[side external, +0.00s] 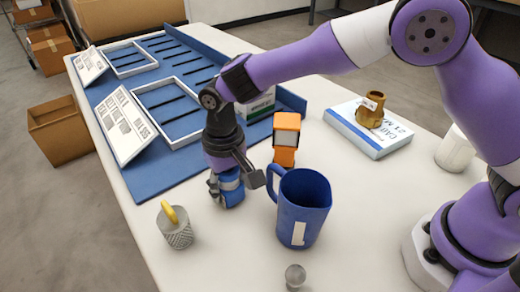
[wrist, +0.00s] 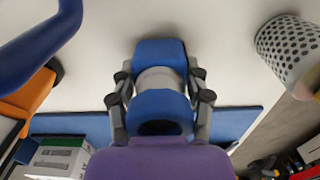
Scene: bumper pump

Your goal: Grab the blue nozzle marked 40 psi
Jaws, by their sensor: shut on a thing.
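The blue nozzle (side external: 231,194) has a light grey band around its middle and stands on the white table. In the wrist view the nozzle (wrist: 160,51) sits between the two fingers, with a dark round opening in its near end. My gripper (side external: 226,184) points down over it and is shut on it, with one finger on each side; the fingers also show in the wrist view (wrist: 161,88). No psi marking is readable on the nozzle. The fingers and wrist hide part of it in the side view.
A blue mug (side external: 303,209) stands close to the right, its handle towards my gripper. An orange device (side external: 286,131) stands behind it. A grey perforated cup (side external: 177,234) is at front left. A blue mat (side external: 160,180) with trays lies behind. A brass fitting (side external: 371,112) sits on a box.

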